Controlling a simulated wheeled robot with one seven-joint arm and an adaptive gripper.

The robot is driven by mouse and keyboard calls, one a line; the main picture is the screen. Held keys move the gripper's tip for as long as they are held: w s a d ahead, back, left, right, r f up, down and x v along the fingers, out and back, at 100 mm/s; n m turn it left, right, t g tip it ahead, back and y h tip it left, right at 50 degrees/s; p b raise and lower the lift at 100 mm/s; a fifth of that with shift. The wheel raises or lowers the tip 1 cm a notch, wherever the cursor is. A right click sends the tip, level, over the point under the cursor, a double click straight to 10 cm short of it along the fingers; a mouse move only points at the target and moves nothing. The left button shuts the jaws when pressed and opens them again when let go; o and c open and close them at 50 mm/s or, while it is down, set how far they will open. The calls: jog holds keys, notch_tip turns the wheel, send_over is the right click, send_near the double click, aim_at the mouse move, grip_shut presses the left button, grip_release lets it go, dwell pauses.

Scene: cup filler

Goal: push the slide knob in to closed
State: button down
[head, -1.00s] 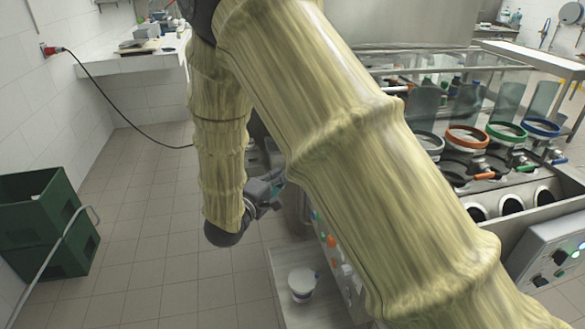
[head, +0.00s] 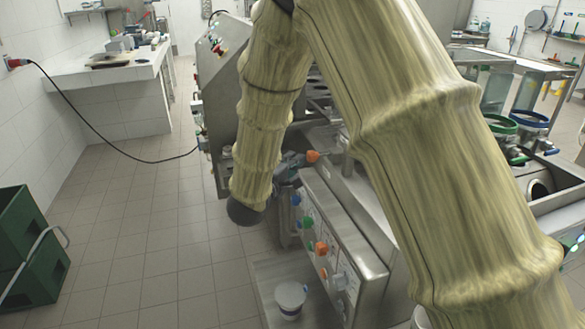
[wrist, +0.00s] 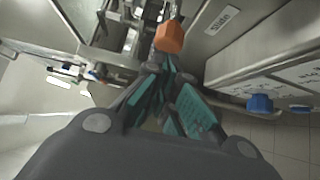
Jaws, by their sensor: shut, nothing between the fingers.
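The slide knob (wrist: 169,37) is an orange faceted knob beside a label reading "Slide" in the wrist view. It also shows in the head view as an orange knob (head: 313,156) at the upper end of the machine's front panel. My gripper (wrist: 158,66), with teal finger pads, is shut and empty. Its fingertips are just short of the knob in the wrist view; I cannot tell whether they touch it. In the head view my gripper (head: 298,162) is right beside the knob, on its left. The knob's shaft is mostly hidden.
The front panel (head: 345,245) carries several coloured knobs, including a blue knob (wrist: 260,103) at right in the wrist view. A white bucket (head: 290,298) stands on a low metal shelf below. Green crates (head: 35,260) stand at left. The tiled floor between is clear.

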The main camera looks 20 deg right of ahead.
aim_at(308, 157)
jog(key=shift+d, duration=0.25)
jog(key=shift+w+d+p, duration=0.1)
jog(key=shift+d+p, duration=0.75)
jog(key=shift+d, duration=0.85)
